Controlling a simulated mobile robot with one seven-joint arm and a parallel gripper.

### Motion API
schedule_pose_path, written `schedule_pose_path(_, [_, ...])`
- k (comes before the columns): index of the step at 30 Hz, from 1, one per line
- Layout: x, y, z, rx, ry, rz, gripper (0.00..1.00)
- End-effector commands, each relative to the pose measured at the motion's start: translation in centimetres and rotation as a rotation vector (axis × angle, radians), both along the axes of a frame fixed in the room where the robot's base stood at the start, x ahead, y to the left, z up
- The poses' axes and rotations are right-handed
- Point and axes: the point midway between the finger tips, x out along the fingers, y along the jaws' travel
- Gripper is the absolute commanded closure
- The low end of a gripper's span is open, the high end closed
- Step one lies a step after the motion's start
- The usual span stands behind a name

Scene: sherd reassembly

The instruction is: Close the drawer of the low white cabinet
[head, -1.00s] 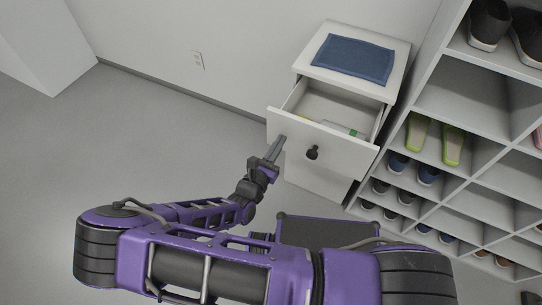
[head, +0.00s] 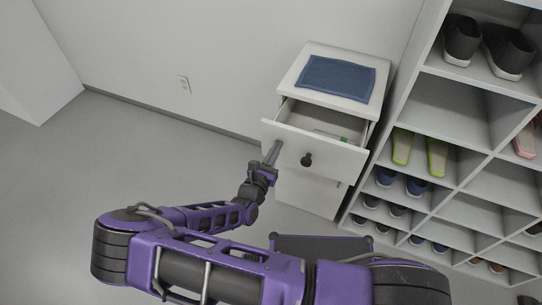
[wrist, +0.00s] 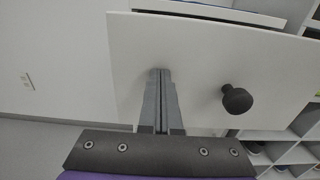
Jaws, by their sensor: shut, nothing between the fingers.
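The low white cabinet (head: 312,190) stands against the wall with its top drawer (head: 330,150) pulled partly open. The drawer front has a round black knob (head: 306,159), which also shows in the wrist view (wrist: 236,99). A green and a white item lie inside the drawer. My gripper (head: 273,153) is shut and empty, with its fingertips at the left part of the drawer front. In the wrist view the fingers (wrist: 160,75) point at the drawer front (wrist: 190,60), left of the knob. They look to be touching it or very close; I cannot tell which.
A blue cloth (head: 336,78) lies on the cabinet top. A white shoe rack (head: 460,150) with several shoes and slippers stands close on the right. The grey floor (head: 120,160) to the left is clear. A wall outlet (head: 184,84) is at the back.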

Motion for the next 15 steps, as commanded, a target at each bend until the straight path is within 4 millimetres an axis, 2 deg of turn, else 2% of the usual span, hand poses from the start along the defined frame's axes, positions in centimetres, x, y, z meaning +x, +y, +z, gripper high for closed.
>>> schedule_pose_path(3, [2.8,-1.2,0.2,0.001,-0.001,-0.005,1.0])
schedule_pose_path(9, [7.2,-2.8,0.1,0.002,-0.002,-0.005,1.0])
schedule_pose_path(15, [10.5,-3.9,0.1,0.001,-0.001,-0.003,1.0])
